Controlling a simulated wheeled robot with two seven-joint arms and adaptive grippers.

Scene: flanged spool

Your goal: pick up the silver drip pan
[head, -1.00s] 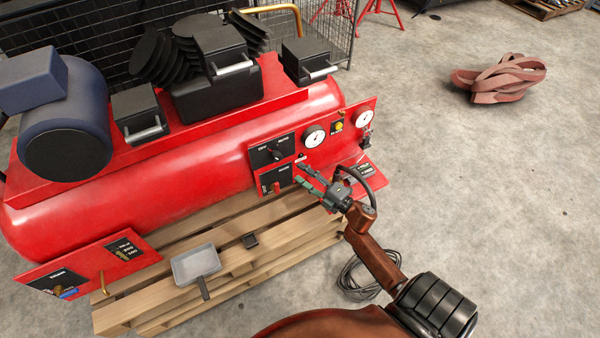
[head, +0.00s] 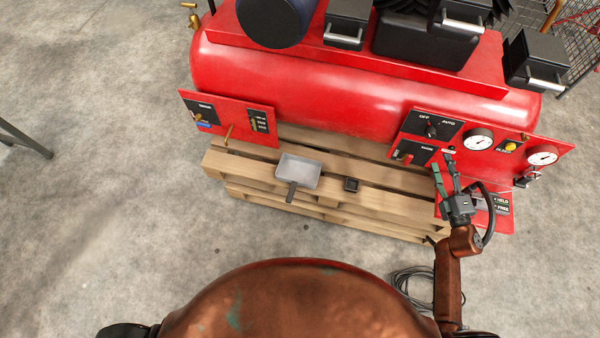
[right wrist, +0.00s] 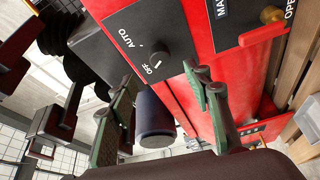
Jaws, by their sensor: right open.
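The silver drip pan (head: 299,171) is a shallow grey tray with a dark handle pointing toward me. It rests on the wooden pallet (head: 375,177), in front of the red tank. Part of a grey tray edge, likely the pan, also shows at the right edge of the right wrist view (right wrist: 308,118). My right gripper (head: 444,164) is open and empty, in front of the tank's right control panel, well to the right of the pan. Its two green-padded fingers (right wrist: 165,95) stand apart in the right wrist view. My left gripper is not in view.
A coiled cable (head: 412,284) lies on the floor.

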